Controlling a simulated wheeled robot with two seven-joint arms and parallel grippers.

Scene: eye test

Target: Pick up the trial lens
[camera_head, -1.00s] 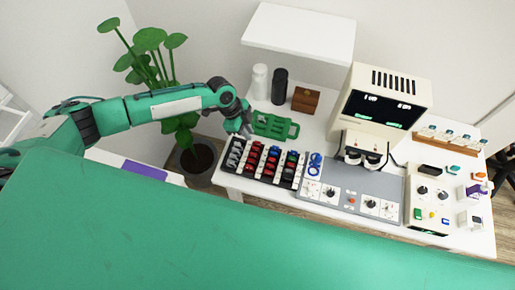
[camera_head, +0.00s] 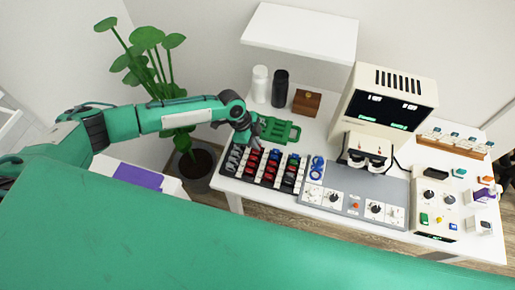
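A black lens tray (camera_head: 225,171) lies on the white table's left end and holds rows of small trial lenses (camera_head: 272,165) with grey, red and blue rims. Blue ring-shaped pieces (camera_head: 317,166) sit just right of the tray. My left gripper (camera_head: 254,147) hangs over the tray's back edge, by the grey and red lens rows, pointing down. Its fingers are small and dark, and I cannot tell whether they are apart or touch a lens. The hand hides part of the tray's back left. My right gripper is not in view.
A green frame (camera_head: 280,130) lies behind the tray. A cream machine (camera_head: 380,105) and grey control panel (camera_head: 350,195) stand to the right. White and black bottles (camera_head: 280,88) and a wooden box (camera_head: 306,102) are at the back. A potted plant (camera_head: 200,165) stands left of the table.

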